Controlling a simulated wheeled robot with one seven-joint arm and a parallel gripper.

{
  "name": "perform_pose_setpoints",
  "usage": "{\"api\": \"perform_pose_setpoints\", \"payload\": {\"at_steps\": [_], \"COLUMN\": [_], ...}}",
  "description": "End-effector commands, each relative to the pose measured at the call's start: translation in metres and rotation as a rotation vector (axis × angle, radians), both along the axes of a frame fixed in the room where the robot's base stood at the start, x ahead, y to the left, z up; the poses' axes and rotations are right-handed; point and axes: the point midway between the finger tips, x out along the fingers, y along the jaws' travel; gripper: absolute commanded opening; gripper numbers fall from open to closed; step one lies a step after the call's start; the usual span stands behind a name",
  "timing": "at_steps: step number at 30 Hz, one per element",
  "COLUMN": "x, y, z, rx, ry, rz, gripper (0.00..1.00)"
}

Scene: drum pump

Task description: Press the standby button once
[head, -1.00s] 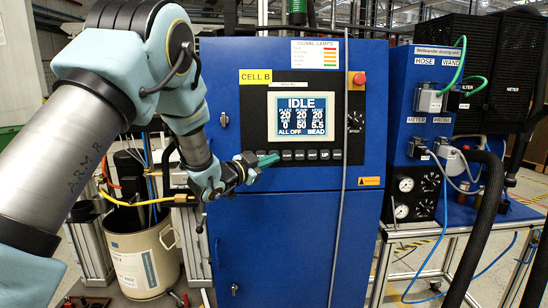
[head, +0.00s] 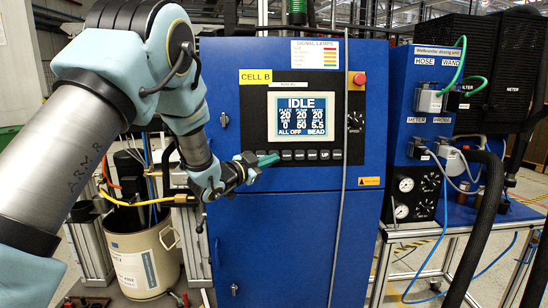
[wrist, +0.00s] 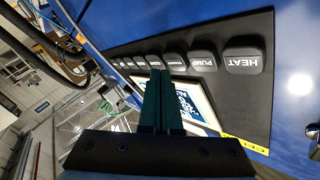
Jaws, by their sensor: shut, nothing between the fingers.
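A row of dark push buttons (head: 299,155) runs below the screen on the blue cabinet's black panel. In the wrist view the nearest buttons read HEAT (wrist: 243,60) and PUMP (wrist: 203,58); the farther labels are too small to read. I cannot tell which button is standby. The screen (head: 300,115) reads IDLE, with ALL OFF and BEAD at the bottom. My gripper (head: 275,159) is shut and empty, its green fingers at the left end of the row in the head view. In the wrist view the fingertips (wrist: 159,74) overlap the button row; contact cannot be told.
A red stop button (head: 358,79) sits right of the screen. A drum (head: 143,260) with hoses stands at the left, and the dosing unit (head: 428,130) is at the right.

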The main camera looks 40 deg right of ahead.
Motion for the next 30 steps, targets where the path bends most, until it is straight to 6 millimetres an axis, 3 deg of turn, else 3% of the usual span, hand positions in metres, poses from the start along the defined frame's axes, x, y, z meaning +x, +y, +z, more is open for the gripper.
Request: {"api": "perform_pose_setpoints", "payload": {"at_steps": [30], "x": [0.0067], "y": [-0.0051], "z": [-0.0014], "rx": [0.000], "ry": [0.000], "rz": [0.000], "gripper": [0.00]}}
